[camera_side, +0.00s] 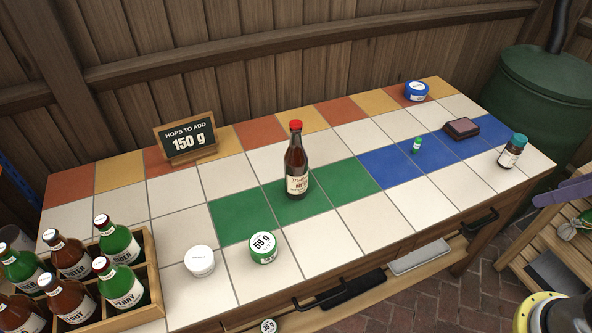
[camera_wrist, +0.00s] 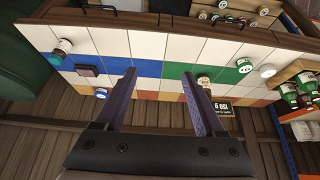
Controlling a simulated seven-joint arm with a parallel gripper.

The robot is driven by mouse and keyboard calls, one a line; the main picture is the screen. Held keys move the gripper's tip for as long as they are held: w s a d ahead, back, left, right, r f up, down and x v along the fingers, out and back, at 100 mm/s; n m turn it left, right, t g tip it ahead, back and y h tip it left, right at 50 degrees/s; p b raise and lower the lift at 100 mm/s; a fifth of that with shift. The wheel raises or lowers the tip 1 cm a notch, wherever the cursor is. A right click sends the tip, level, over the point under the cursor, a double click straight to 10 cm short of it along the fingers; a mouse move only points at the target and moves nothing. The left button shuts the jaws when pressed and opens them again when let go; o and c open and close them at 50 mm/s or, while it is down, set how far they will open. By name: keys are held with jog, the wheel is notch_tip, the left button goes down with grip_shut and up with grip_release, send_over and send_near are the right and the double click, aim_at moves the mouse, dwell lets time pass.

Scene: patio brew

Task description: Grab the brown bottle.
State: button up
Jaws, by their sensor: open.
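A brown bottle (camera_side: 297,168) with a red cap and a cream label stands upright on the green tiles, mid-table, in the side view. In the wrist view its label (camera_wrist: 204,83) shows just right of my right-hand finger, which partly hides it. Other brown bottles, one labelled PORTER (camera_side: 68,258) and one labelled STOUT (camera_side: 70,299), stand in the wooden crate at the lower left. My gripper (camera_wrist: 159,73) is open and empty in the wrist view, its two dark fingers wide apart. It is clear of the bottle; its distance is hard to judge.
A wooden crate (camera_side: 155,266) holds several bottles. A white tub (camera_side: 199,261) and a green-and-white 59 g tub (camera_side: 263,247) stand near the front edge. A sign (camera_side: 187,140) reads 150 g behind. A brown block (camera_side: 461,129), small vial (camera_side: 416,145) and jar (camera_side: 512,151) stand at right.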

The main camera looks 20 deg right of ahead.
jog(key=w+a+r+n+y, duration=0.1)
jog(key=w+a+r+n, duration=0.2)
jog(key=w+r, duration=0.55)
jog(key=w+a+r+n+y, duration=0.1)
jog(key=w+a+r+n, duration=0.2)
jog(key=w+r, duration=0.55)
jog(key=n+g+y, duration=0.2)
jog(key=n, duration=0.2)
send_over(291, 139)
jog(key=s+d, duration=0.2)
jog(key=d, duration=0.4)
notch_tip(291, 139, down, 15)
jog(key=shift+g+h, duration=0.3)
jog(key=shift+g, duration=0.1)
jog(key=x, duration=1.2)
jog(key=shift+s+a, duration=0.3)
jog(key=shift+s, duration=0.1)
jog(key=shift+x, duration=3.05)
jog(key=shift+s+d, duration=0.15)
grip_shut()
